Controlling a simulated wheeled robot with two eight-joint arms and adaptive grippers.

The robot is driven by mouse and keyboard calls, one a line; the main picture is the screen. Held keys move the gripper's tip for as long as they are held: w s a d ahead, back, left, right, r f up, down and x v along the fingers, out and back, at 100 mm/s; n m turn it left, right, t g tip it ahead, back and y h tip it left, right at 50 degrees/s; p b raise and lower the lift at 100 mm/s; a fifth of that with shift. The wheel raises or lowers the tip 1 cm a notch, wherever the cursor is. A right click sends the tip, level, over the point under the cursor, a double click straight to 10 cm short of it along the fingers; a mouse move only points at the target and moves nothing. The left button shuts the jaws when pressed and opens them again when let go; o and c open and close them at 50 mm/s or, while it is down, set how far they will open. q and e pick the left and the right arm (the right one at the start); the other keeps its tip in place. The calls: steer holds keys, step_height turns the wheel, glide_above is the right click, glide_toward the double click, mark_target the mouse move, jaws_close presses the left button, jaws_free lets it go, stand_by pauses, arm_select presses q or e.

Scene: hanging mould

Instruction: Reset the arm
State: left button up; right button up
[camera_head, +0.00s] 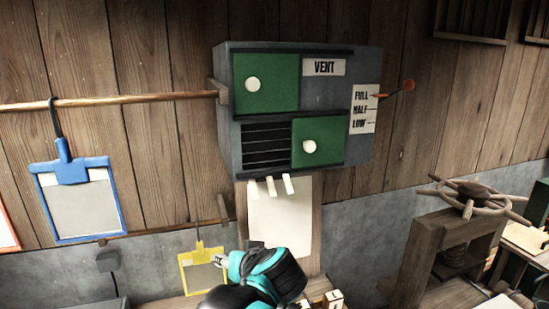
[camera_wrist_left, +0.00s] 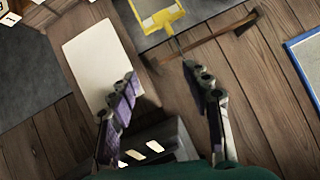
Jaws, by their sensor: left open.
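My left arm shows low in the middle of the head view, with its gripper (camera_head: 220,260) small and partly hidden by the wrist. In the left wrist view the left gripper (camera_wrist_left: 168,80) is open, its two fingers wide apart with nothing between them. The yellow-framed board (camera_wrist_left: 158,14) lies beyond the fingertips. It also shows in the head view (camera_head: 200,268), just behind the gripper. A blank pale sheet (camera_wrist_left: 97,65) is beside the left finger. My right gripper is not in view.
A grey vent box (camera_head: 330,90) with green sliding panels hangs on the plank wall. A blue-framed clipboard (camera_head: 78,200) hangs from a wooden rail (camera_head: 150,101) at left. A wooden wheel (camera_head: 472,196) on a stand is at right.

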arm_select(q)
steer(key=s+a+f+g+h+b, duration=0.1)
steer(key=s+a+f+b, duration=0.2)
steer(key=f, duration=0.9)
steer(key=s+a+f+m+h+b, duration=0.1)
steer(key=s+a+f+h+b, duration=0.1)
steer(key=s+f+b, duration=0.6)
steer(key=s+a+f+g+h+b, duration=0.1)
steer(key=s+f+b, duration=0.4)
steer(key=f, duration=1.3)
steer(key=s+a+h, duration=0.1)
steer(key=s+a, duration=0.1)
steer(key=shift+a+f+m+g+b, duration=0.15)
steer(key=shift+a+m+g+b, duration=0.15)
steer(key=shift+a+m, duration=0.1)
steer(key=shift+s, duration=0.1)
